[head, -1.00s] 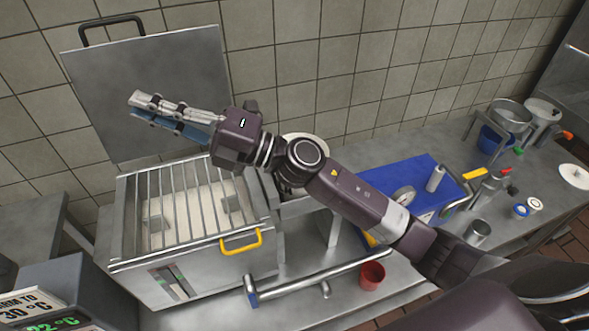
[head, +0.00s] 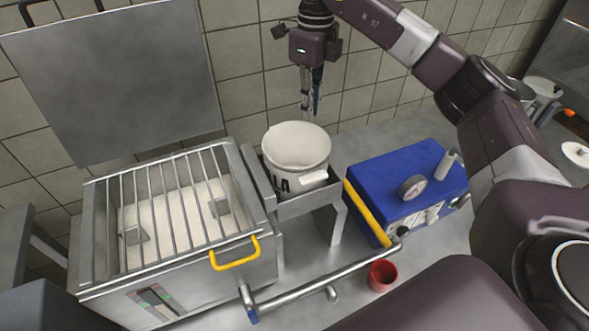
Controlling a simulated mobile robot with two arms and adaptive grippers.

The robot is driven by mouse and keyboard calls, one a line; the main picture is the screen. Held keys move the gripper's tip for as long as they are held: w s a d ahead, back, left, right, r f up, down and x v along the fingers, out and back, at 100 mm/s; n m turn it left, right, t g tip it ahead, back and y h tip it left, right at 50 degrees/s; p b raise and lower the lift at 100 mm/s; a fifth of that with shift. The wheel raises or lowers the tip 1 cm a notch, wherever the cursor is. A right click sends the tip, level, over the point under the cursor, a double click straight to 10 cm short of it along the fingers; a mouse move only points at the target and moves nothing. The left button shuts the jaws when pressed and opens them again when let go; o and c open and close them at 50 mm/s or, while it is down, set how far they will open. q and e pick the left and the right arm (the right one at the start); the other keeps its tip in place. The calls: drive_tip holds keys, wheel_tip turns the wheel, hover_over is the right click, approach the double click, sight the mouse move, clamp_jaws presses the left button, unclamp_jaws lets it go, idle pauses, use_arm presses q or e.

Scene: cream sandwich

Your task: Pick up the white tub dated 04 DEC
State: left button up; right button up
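No date reading 04 DEC is legible on anything in view. A large white bucket (head: 297,146) with dark letters, partly readable as "LA", and a small blank-looking pale tag sits on a metal stand in the middle. I cannot tell whether it is the named tub. My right gripper (head: 311,112) hangs pointing down just behind the bucket's far rim in the picture. Its fingers look close together and edge-on, with nothing visible between them. My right arm covers much of the right counter. My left gripper is out of view.
A metal vat with a barred grille (head: 178,206) and raised lid (head: 110,80) stands left. A blue box with a gauge (head: 400,172) stands right of the bucket. A red cup (head: 381,276) stands in front. A white disc (head: 576,153) lies far right.

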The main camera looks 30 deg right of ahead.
drive_tip(key=p, duration=0.3)
hover_over(307, 155)
drive_tip(key=f, duration=0.9)
drive_tip(key=shift+d+f, duration=0.2)
drive_tip(key=shift+f, duration=0.1)
wheel_tip(307, 155, down, 5)
drive_tip(key=shift+r+p, duration=0.1)
drive_tip(key=shift+p, duration=0.75)
drive_tip(key=shift+a+f, duration=0.1)
drive_tip(key=shift+f, duration=0.1)
clamp_jaws()
drive_tip(key=shift+w+r, duration=0.1)
